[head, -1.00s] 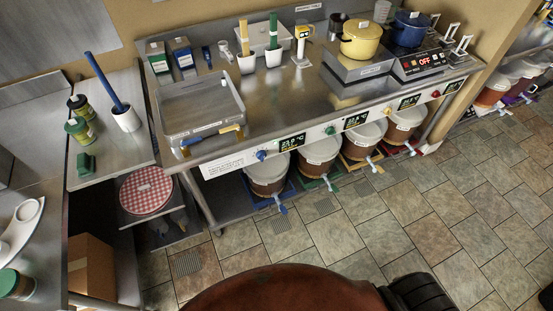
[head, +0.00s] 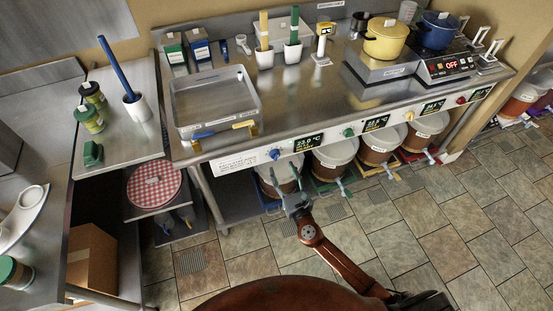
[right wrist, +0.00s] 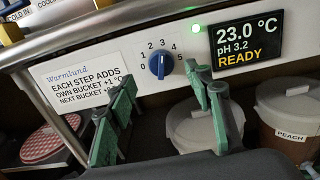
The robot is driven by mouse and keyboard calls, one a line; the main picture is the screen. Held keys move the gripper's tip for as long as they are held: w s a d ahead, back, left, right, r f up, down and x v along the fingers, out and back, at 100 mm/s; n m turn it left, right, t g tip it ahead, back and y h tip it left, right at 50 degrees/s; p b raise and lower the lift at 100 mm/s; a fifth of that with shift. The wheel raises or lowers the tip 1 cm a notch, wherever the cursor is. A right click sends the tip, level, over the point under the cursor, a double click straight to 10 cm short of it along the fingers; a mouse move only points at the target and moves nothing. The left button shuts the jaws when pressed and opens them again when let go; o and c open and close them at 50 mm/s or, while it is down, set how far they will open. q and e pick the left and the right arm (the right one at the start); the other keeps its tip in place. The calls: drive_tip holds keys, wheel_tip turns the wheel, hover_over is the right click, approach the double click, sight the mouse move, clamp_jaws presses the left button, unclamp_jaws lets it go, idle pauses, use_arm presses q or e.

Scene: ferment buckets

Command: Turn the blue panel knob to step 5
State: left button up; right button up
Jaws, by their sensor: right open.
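The blue panel knob (head: 275,154) sits on the front panel of the steel counter, left of a display. In the right wrist view the blue knob (right wrist: 160,65) has a dial marked 0 to 5 around it; I cannot tell its exact setting. The display (right wrist: 247,42) beside it reads 23.0 °C, pH 3.2, READY. My right gripper (head: 289,188) is below the knob, in front of the first bucket. In the right wrist view the right gripper (right wrist: 160,90) is open and empty, its greenish fingers apart on either side below the knob, not touching it. My left gripper is out of view.
A label (right wrist: 90,77) about steps and buckets is left of the dial. Lidded buckets (head: 333,158) stand in a row under the counter. A tray (head: 214,102) is on the counter above the knob. The tiled floor (head: 430,220) is clear at right.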

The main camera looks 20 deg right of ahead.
sight(277, 158)
drive_tip(key=w, duration=0.6)
drive_tip(key=shift+w+f+b, duration=0.1)
drive_tip(key=shift+w+b, duration=0.2)
drive_tip(key=shift+b, duration=0.05)
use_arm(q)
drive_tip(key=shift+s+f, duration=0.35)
use_arm(e)
drive_tip(key=shift+c, duration=0.4)
drive_tip(key=c, duration=1)
drive_tip(key=shift+a, duration=0.25)
drive_tip(key=shift+c, duration=0.3)
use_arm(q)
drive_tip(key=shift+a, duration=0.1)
use_arm(e)
drive_tip(key=shift+d, duration=0.15)
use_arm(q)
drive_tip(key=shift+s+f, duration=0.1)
